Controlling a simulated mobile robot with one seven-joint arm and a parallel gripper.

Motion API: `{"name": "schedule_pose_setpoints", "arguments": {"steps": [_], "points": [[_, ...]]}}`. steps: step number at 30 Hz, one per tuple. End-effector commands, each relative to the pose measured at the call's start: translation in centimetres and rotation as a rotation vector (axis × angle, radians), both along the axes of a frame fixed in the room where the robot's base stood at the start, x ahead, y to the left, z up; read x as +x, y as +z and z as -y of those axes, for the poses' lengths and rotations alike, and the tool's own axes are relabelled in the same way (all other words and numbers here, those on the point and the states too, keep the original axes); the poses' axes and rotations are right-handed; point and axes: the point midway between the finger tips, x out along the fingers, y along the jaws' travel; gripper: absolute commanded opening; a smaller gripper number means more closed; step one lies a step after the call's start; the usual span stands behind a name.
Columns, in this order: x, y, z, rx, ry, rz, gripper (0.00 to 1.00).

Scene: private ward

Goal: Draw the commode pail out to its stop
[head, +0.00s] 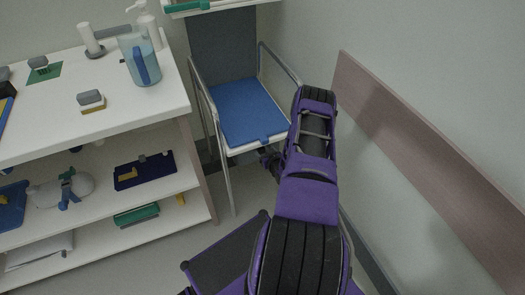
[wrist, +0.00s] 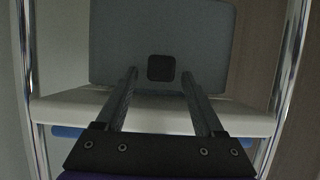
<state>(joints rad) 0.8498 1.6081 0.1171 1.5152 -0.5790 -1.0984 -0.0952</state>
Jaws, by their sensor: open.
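The commode chair (head: 238,110) stands against the back wall, with a blue seat, a dark grey back and metal side rails. My gripper (head: 269,160) is at the front of the chair, just below the seat's front edge. In the wrist view, my gripper (wrist: 160,76) is open, its fingers apart and pointing at a grey panel, seemingly the commode pail (wrist: 115,45). A dark square knob (wrist: 161,67) on the panel appears between the fingertips. I cannot tell whether the fingers touch it. The pail is hidden in the head view.
A white shelf unit (head: 165,100) stands close to the chair's left, carrying a blue-handled jug (head: 140,60) and a pump bottle (head: 149,25). A wall rail (head: 420,150) runs along the right. Chrome posts (wrist: 290,70) flank my gripper. Some floor shows before the chair.

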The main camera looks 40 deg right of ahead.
Motion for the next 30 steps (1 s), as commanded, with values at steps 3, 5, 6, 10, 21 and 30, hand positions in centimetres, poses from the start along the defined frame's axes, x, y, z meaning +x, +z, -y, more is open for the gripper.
{"name": "schedule_pose_setpoints", "arguments": {"steps": [3,5,6,10,21,30], "points": [[0.12,-0.04,0.01,0.0,0.0,-0.001,0.7],[0.1,-0.03,0.0,0.0,0.0,-0.001,0.7],[0.09,-0.03,0.0,0.0,0.0,-0.001,0.7],[0.07,-0.03,0.01,0.0,0.0,-0.001,0.54],[0.04,-0.03,0.01,-0.001,0.0,-0.001,0.0],[0.04,-0.03,0.02,-0.001,0.0,-0.001,0.0]]}}
